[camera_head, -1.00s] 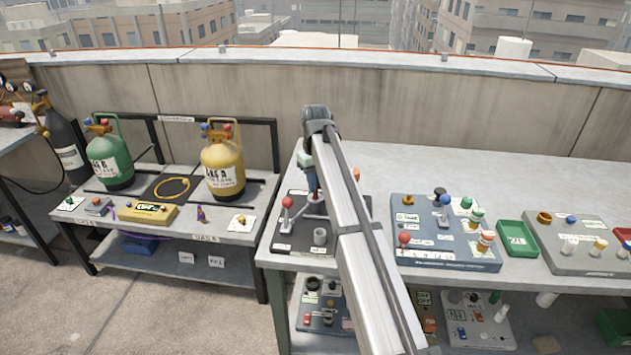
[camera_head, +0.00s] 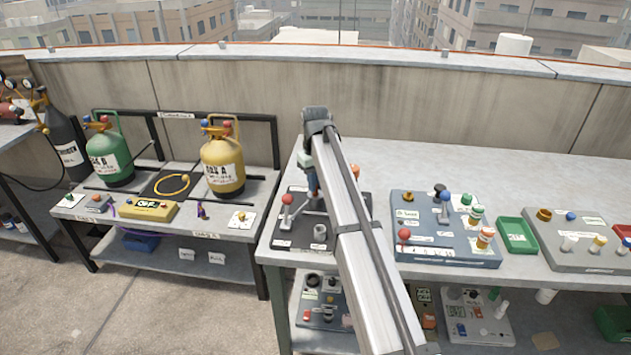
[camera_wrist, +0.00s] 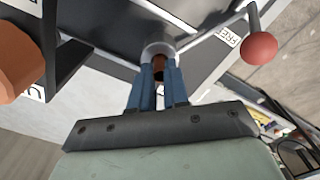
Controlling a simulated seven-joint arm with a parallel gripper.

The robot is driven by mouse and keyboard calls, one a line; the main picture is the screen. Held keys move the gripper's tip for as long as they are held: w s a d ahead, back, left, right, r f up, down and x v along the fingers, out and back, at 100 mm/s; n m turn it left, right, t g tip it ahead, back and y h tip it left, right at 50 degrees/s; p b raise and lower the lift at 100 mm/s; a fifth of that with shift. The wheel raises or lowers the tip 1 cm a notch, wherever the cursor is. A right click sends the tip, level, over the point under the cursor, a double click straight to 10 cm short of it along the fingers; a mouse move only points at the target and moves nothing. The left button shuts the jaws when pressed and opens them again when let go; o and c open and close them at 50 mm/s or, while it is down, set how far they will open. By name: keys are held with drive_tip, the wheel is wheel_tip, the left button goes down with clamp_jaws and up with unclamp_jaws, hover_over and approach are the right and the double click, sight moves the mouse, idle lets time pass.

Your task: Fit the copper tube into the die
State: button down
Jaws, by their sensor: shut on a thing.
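My gripper (camera_wrist: 159,78) has blue fingers and is shut on the copper tube (camera_wrist: 158,63) in the wrist view. Only a short brown stretch of the tube shows between the fingertips. The tube's far end meets a round grey ring (camera_wrist: 157,47), apparently the die, on a dark plate; I cannot tell how deep it sits. In the head view my gripper (camera_head: 314,190) is over the dark plate (camera_head: 287,240) at the left of the right-hand bench, and my arm hides the tube and much of the plate.
A lever with a red ball (camera_wrist: 259,48) stands close by on the right in the wrist view. A grey cup (camera_head: 320,233) stands at the plate's front. A blue-grey panel (camera_head: 440,255) with knobs and a green tray (camera_head: 516,236) lie to the right.

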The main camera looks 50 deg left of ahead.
drive_tip(key=shift+f, duration=0.4)
drive_tip(key=c, duration=1)
unclamp_jaws()
drive_tip(key=shift+c, duration=0.2)
wheel_tip(320, 180, up, 14)
drive_tip(key=shift+f, duration=0.1)
